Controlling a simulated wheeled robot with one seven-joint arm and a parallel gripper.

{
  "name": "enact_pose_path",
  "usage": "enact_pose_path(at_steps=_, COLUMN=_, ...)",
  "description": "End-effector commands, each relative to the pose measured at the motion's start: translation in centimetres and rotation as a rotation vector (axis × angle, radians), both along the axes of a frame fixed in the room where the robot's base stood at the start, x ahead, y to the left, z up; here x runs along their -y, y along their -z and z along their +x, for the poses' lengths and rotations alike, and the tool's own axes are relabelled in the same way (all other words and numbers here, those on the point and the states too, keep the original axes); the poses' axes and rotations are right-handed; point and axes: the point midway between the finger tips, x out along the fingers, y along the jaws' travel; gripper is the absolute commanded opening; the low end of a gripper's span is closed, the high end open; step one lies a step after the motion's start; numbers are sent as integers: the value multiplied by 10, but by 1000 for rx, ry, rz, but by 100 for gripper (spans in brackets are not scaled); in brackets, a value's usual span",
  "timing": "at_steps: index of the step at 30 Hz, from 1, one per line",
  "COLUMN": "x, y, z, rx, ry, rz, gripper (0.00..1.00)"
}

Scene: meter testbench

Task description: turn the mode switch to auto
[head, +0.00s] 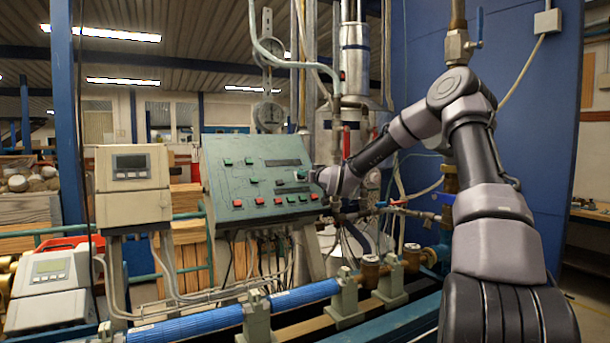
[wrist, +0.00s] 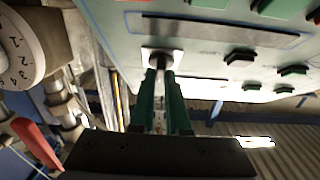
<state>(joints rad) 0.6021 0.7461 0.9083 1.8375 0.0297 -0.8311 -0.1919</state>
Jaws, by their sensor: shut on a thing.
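The green control panel (head: 225,160) stands tilted at the centre of the head view, with several red and green buttons on it. In the wrist view the panel (wrist: 110,30) fills the top, seen at close range. The mode switch (wrist: 162,54) shows there as a small dark knob on a pale square plate. My gripper (wrist: 160,74) has its two fingers closed around this knob at the panel face. Its pointer and any position labels are hidden or too small to read. In the head view my gripper (head: 317,177) is at the panel's right edge, and the switch is hidden behind it.
A white numbered dial (wrist: 20,45) and a red lever (wrist: 38,143) lie left in the wrist view. Blue pipes (head: 200,325) run below the panel. A meter box (head: 133,185) stands to its left.

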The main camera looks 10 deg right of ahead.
Motion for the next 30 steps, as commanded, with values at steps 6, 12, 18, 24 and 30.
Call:
enact_pose_path(at_steps=6, x=-4, y=-1, z=-1, rx=-22, ry=65, rz=71, gripper=0)
enact_pose_path(at_steps=12, x=-6, y=-2, z=-1, rx=-57, ry=170, rz=181, gripper=0)
enact_pose_path(at_steps=18, x=-8, y=-3, z=-1, rx=-97, ry=286, rz=304, gripper=0)
enact_pose_path(at_steps=24, x=-9, y=-3, z=-1, rx=-131, ry=387, rz=414, gripper=0)
enact_pose_path(at_steps=30, x=-9, y=-4, z=-1, rx=-156, ry=461, rz=492, gripper=0)
